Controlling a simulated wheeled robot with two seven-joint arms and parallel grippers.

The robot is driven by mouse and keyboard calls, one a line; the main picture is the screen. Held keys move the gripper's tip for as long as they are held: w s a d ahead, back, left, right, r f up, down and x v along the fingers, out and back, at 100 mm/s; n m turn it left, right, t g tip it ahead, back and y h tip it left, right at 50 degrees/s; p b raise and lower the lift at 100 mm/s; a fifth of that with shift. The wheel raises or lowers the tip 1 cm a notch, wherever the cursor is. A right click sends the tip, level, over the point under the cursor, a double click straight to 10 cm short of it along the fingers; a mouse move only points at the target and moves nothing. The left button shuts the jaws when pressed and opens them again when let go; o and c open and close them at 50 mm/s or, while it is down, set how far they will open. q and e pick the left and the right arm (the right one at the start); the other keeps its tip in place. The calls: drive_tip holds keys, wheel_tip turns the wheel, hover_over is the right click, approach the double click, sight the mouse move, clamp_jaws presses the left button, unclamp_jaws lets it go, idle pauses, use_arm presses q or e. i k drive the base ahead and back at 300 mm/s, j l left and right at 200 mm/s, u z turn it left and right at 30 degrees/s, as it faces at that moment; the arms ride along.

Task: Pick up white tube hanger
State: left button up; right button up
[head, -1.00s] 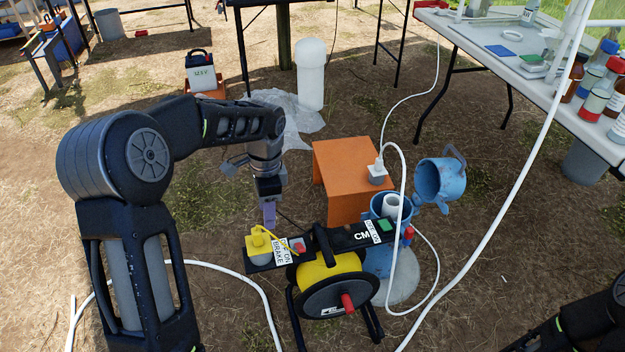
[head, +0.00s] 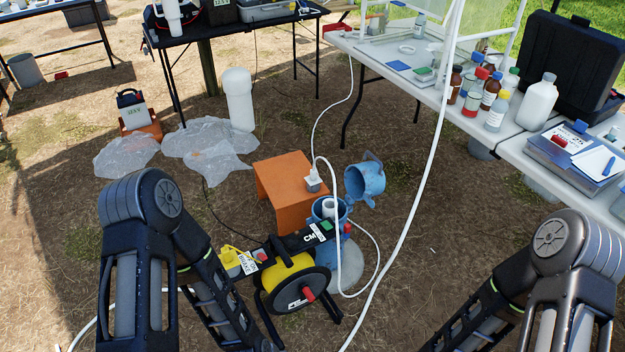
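A small white block (head: 313,181) sits at the right edge of the orange box (head: 283,187), with thin white tube (head: 318,130) running to it. I cannot tell for sure that this block is the white tube hanger. The tube arches from there over the blue well casing (head: 328,209), whose blue cap (head: 366,180) hangs open. My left arm comes in at the left and my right arm at the lower right. Both forearms run out of the bottom edge, so neither gripper shows.
A yellow and black reel (head: 292,285) stands in front of the well. A long white tube (head: 420,190) slants across the view. Bottles and cases crowd the right table (head: 395,53). A white cylinder (head: 239,98) stands beside plastic sheets (head: 205,140). Ground right of the well is open.

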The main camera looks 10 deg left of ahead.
sight(312, 178)
drive_tip(key=u, duration=4.5)
drive_tip(key=i+z, duration=0.15)
drive_tip(key=i, duration=0.85)
drive_tip(key=i+j+z, duration=0.15)
drive_tip(key=i, duration=0.85)
drive_tip(key=i+l+z, duration=0.2)
drive_tip(key=i+z, duration=0.65)
drive_tip(key=z, duration=0.15)
drive_tip(key=i+z, duration=0.45)
drive_tip(key=i+j+z, duration=0.35)
drive_tip(key=z, duration=0.15)
drive_tip(key=i+l+z, duration=0.35)
drive_tip(key=i+z, duration=0.15)
drive_tip(key=i+l+z, duration=0.1)
drive_tip(key=i+z, duration=0.4)
drive_tip(key=i+j+z, duration=0.1)
drive_tip(key=i+z, duration=0.4)
drive_tip(key=i+j+z, duration=0.3)
drive_tip(key=i+z, duration=0.2)
drive_tip(key=i+l+z, duration=0.45)
drive_tip(key=i+z, duration=0.45)
drive_tip(key=i, duration=0.25)
drive_tip(key=i+z, duration=0.4)
drive_tip(key=i, duration=0.2)
drive_tip(key=i+j+z, duration=0.3)
drive_tip(key=i+z, duration=0.15)
drive_tip(key=i+j+z, duration=0.15)
drive_tip(key=i, duration=1.7)
drive_tip(key=l, duration=0.1)
